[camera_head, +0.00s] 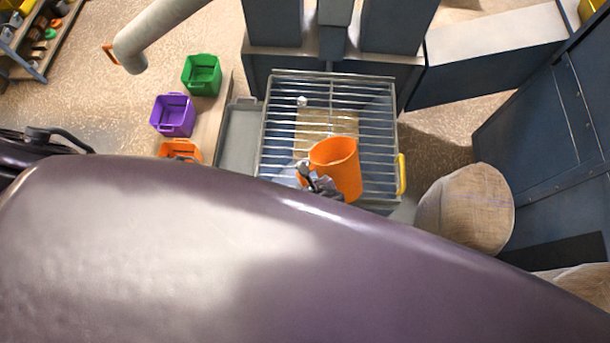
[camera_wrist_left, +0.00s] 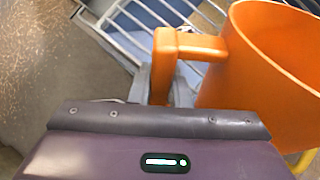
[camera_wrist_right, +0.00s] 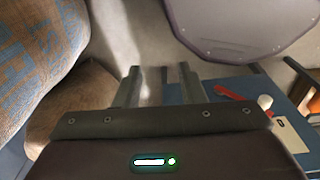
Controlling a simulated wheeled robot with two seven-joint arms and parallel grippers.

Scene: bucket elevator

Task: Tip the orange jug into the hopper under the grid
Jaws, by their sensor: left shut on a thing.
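The orange jug (camera_head: 336,166) is upright, or nearly so, over the front part of the metal grid (camera_head: 377,126). My left gripper (camera_head: 312,178) is shut on the jug's handle; in the left wrist view the handle (camera_wrist_left: 190,45) runs between the fingers (camera_wrist_left: 160,82) and the jug's body (camera_wrist_left: 275,75) is at the right. I cannot tell whether the jug touches the bars. The hopper under the grid shows only between the bars, with a tan patch beneath them. My right gripper (camera_wrist_right: 157,85) is open and empty in the right wrist view; it is hidden in the head view.
A yellow handle (camera_head: 401,174) is on the grid's right edge. A sack (camera_head: 466,208) stands to its right. Green (camera_head: 202,75), purple (camera_head: 173,115) and orange (camera_head: 181,150) bins stand at the left. A grey pipe (camera_head: 150,35) comes from the top. My purple arm covers the foreground.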

